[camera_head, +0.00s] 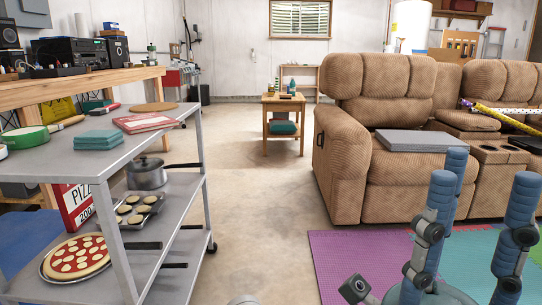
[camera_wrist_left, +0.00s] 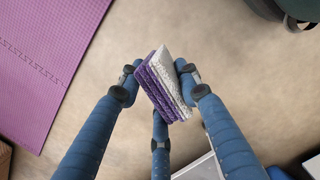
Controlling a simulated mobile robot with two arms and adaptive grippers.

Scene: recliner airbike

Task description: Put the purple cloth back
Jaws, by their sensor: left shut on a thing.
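The purple cloth (camera_wrist_left: 160,90) shows in the left wrist view as a small folded bundle with purple and white layers. My left gripper (camera_wrist_left: 158,84) is shut on it, with two fingers at its sides and one below. The cloth is held above the concrete floor; its exact height I cannot tell. The cloth does not show in the head view. My right gripper (camera_head: 452,215) stands at the lower right of the head view, fingers spread, open and empty, in front of the recliner sofa (camera_head: 338,165).
A grey cart (camera_head: 90,162) at the left carries folded teal cloths (camera_head: 99,139), a pizza (camera_head: 75,257) and a pot (camera_head: 146,173). A small wooden table (camera_head: 283,104) stands at the back. A purple mat (camera_head: 345,262) lies before the sofa. The floor between cart and sofa is clear.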

